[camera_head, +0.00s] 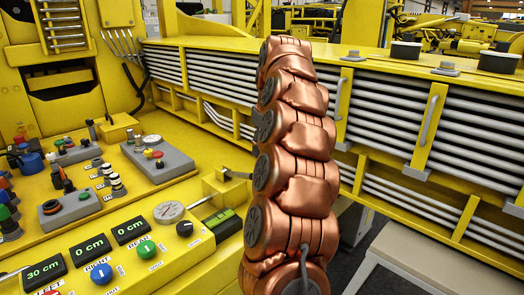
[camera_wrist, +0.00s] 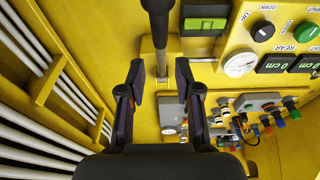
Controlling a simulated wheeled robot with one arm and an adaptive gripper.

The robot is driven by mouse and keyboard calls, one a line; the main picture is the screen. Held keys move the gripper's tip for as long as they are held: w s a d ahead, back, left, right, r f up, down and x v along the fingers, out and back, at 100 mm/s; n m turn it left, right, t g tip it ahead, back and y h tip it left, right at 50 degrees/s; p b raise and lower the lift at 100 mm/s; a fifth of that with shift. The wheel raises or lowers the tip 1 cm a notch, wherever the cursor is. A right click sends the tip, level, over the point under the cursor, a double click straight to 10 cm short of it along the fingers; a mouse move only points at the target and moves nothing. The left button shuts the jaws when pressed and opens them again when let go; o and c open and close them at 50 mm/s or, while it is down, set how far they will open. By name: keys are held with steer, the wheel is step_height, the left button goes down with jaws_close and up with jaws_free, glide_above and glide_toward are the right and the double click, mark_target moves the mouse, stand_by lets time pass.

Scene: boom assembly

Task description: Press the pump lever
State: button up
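The pump lever (camera_wrist: 156,25) has a black handle and a thin grey metal rod, and shows at the top middle of the wrist view. Its rod runs down to a yellow mount. My gripper (camera_wrist: 160,70) is open, with its two black fingers apart. In the picture the lever's rod lies between the fingertips; contact and depth cannot be told. In the head view a short grey piece, likely the lever's lower end, sticks out by a yellow block (camera_head: 219,186). The rest there, and my gripper, are hidden behind my copper-coloured arm.
A round gauge (camera_wrist: 240,63) and a green-and-black unit (camera_wrist: 205,24) sit close right of the lever. The yellow panel carries several buttons and displays (camera_head: 98,247). Yellow racks of grey tubes (camera_head: 470,120) stand behind. A pale bench (camera_head: 425,255) is at lower right.

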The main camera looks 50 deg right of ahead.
steer(key=shift+a+r+b, duration=0.1)
steer(key=shift+b, duration=0.25)
steer(key=c, duration=0.3)
steer(key=shift+a+r+b, duration=0.2)
steer(key=shift+r+b, duration=0.05)
steer(key=shift+b, duration=0.25)
steer(key=shift+c, duration=1)
steer(key=r+b, duration=0.1)
steer(key=s+a+r+t+h+b, duration=0.1)
steer(key=b, duration=0.1)
steer(key=s+a+r+n+t+b, duration=0.1)
steer(key=r+b, duration=0.1)
steer(key=shift+s+r+h, duration=0.1)
steer(key=shift+s+h, duration=0.05)
steer(key=shift+h, duration=0.15)
jaws_close()
steer(key=shift+s+a+r+t+b, duration=0.15)
steer(key=shift+s+r+t+b, duration=0.35)
steer(key=shift+r+b, duration=0.15)
